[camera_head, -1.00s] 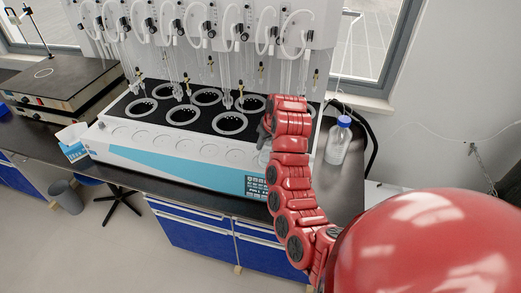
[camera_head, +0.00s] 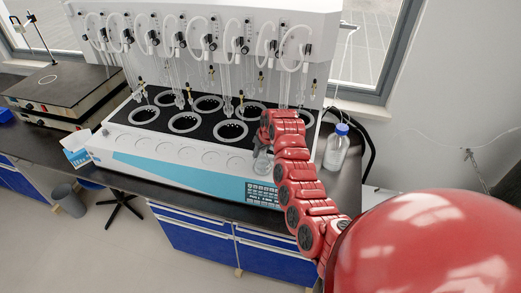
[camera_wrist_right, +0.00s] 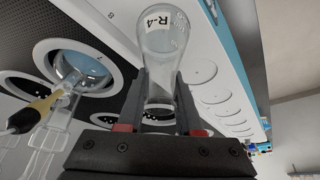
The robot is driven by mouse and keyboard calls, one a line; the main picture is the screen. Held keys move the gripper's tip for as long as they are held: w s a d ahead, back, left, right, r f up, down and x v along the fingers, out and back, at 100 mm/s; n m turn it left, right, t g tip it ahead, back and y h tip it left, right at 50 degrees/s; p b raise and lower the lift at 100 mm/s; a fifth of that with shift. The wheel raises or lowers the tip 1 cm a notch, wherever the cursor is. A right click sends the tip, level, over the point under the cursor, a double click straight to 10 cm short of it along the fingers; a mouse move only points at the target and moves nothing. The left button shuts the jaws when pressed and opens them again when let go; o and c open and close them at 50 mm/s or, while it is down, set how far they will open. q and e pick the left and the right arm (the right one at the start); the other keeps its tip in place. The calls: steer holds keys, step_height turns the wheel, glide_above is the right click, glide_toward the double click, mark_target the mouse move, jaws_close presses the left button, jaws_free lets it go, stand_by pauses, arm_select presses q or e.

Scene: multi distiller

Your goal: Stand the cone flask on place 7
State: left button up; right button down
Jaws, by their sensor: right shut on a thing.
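My right gripper (camera_head: 262,143) is at the front right of the distiller, shut on the clear glass cone flask (camera_head: 262,163). In the right wrist view the flask (camera_wrist_right: 160,45) carries a white label reading R-4, and its neck sits between the two fingers of my right gripper (camera_wrist_right: 158,98). The flask is in front of the wells, over the white front ledge in the head view. The distiller (camera_head: 150,155) has a black top with several ringed round wells; one front well (camera_head: 230,131) is left of the gripper. Well numbers are too small to read in the head view. My left gripper is not in view.
Hanging glass tubes (camera_head: 228,80) and hoses stand above the wells. A blue-capped bottle (camera_head: 336,150) stands right of the distiller, close to my right arm. A hotplate unit (camera_head: 60,85) is at the left. In the wrist view, a glass tube (camera_wrist_right: 55,125) hangs near the wells.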

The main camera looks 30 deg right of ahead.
steer(key=shift+f, duration=0.2)
steer(key=c, duration=0.6)
jaws_free()
steer(key=shift+r, duration=0.1)
steer(key=shift+r, duration=0.1)
